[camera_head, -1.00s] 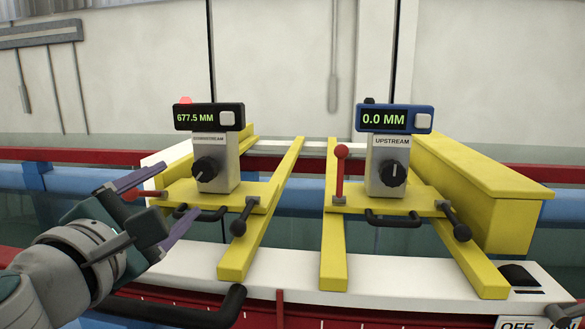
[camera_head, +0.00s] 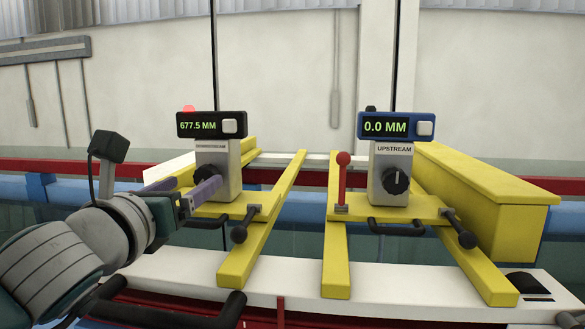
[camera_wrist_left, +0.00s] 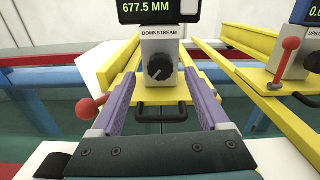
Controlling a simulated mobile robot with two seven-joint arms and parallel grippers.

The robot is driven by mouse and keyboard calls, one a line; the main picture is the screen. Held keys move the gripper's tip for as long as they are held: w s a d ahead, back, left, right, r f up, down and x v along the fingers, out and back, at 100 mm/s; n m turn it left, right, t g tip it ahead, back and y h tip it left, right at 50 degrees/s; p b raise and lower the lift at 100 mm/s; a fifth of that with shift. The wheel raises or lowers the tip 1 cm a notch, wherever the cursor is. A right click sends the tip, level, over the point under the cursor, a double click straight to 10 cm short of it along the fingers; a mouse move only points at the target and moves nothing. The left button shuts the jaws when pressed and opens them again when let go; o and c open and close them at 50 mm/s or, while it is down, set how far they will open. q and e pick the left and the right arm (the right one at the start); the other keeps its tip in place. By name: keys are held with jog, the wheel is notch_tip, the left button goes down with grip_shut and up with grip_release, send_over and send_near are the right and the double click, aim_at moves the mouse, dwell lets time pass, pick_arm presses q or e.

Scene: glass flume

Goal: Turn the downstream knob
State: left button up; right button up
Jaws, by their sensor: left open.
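The downstream unit (camera_head: 222,153) is a grey post on a yellow carriage, topped by a black display (camera_head: 211,125) reading 677.5 MM. Its black knob (camera_wrist_left: 159,67) faces me in the left wrist view, with its white pointer line slanting. My right gripper is not in view.
The upstream unit (camera_head: 391,160) with a blue display (camera_head: 396,126) reading 0.0 MM stands to the right, with its own knob (camera_head: 396,181) and an upright red lever (camera_head: 342,178). A red-ended lever (camera_wrist_left: 88,107) lies just left of my fingers. Black handles (camera_head: 396,228) stick out below.

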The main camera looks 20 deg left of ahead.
aim_at(203, 176)
pick_arm(q)
jog(key=shift+x, duration=2.05)
grip_shut()
jog(key=shift+p, duration=0.4)
